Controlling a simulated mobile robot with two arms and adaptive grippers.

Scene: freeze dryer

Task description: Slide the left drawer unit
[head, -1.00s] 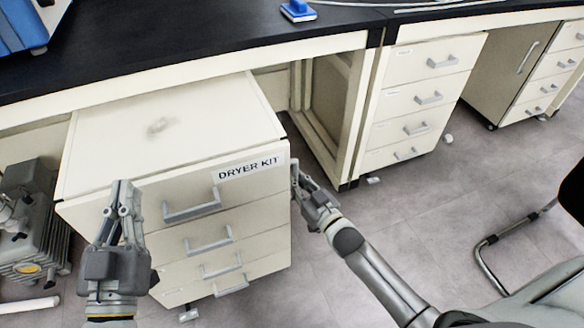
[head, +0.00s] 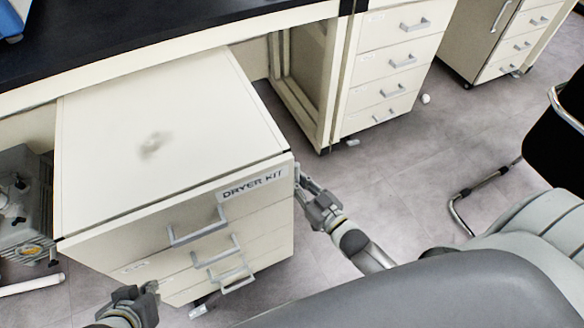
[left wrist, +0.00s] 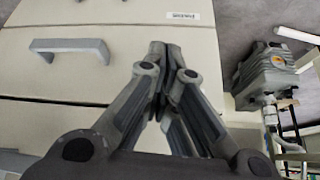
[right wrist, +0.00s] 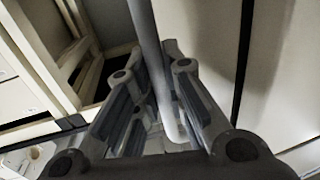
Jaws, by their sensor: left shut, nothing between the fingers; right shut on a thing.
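The left drawer unit (head: 175,135) is cream, labelled DRYER KIT, with grey handles on its front. It stands partly under the black bench, with much of its top showing. My right gripper (head: 305,183) is at its right front side. In the right wrist view my right gripper (right wrist: 152,75) is shut on a grey upright bar handle (right wrist: 148,25) beside the cream panel. My left gripper (head: 148,290) is low in front of the unit's left front. In the left wrist view my left gripper (left wrist: 165,55) is shut and empty, beside a drawer handle (left wrist: 70,47).
The black bench (head: 130,35) runs above. A grey pump (head: 25,205) stands on the floor left of the unit. Another drawer cabinet (head: 385,75) stands to the right under the bench. A chair (head: 540,170) is at the right. Grey floor between is clear.

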